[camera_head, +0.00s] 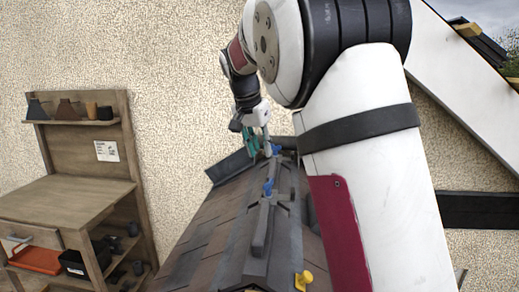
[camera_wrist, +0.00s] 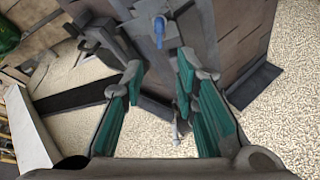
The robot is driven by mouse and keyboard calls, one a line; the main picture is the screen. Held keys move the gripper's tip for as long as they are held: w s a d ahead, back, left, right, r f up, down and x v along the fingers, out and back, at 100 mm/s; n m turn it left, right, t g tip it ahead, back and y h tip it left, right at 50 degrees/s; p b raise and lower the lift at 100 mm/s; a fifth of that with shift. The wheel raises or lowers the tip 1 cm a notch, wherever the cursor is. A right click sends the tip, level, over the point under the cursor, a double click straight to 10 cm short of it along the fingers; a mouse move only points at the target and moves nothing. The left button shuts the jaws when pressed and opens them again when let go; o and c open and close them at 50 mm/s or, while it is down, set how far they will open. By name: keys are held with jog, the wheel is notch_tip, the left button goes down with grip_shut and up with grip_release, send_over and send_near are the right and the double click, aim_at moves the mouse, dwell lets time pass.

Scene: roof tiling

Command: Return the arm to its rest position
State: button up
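My gripper (camera_head: 254,145) is at the far end of the roof in the head view, at the end of my raised arm. In the wrist view my gripper (camera_wrist: 159,70) has its teal-padded fingers spread apart, with nothing visible between them. The brown tiled roof (camera_head: 205,235) lies below the arm, and its ridge with grey pieces (camera_head: 261,228) runs away from me. A blue knob (camera_head: 268,187) sits on the ridge, and another blue piece (camera_head: 276,149) is farther back, close to the gripper. In the wrist view a blue piece (camera_wrist: 159,28) shows beyond the fingertips.
A yellow knob (camera_head: 303,281) is at the roof's near end. A wooden workbench (camera_head: 70,203) with shelves stands at the left, holding an orange tray (camera_head: 36,260) and a black box (camera_head: 75,263). A beige wall (camera_head: 165,80) is behind. A white sloped beam (camera_head: 460,90) is at right.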

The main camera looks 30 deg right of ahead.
jog(key=s+a+r+n+t+y, duration=0.1)
jog(key=s+a+n+y, duration=0.2)
jog(key=s, duration=0.7)
jog(key=s+a+n, duration=0.3)
jog(key=s+a, duration=0.1)
jog(key=s, duration=0.7)
jog(key=s+a+f+n, duration=0.2)
jog(key=s+f, duration=0.1)
jog(key=s, duration=0.4)
jog(key=s+a+f+n+t, duration=0.1)
jog(key=s+a+f+n, duration=0.2)
jog(key=s, duration=0.4)
jog(key=shift+s+a+f+y, duration=0.15)
jog(key=shift+f+y, duration=0.25)
jog(key=shift+f, duration=0.2)
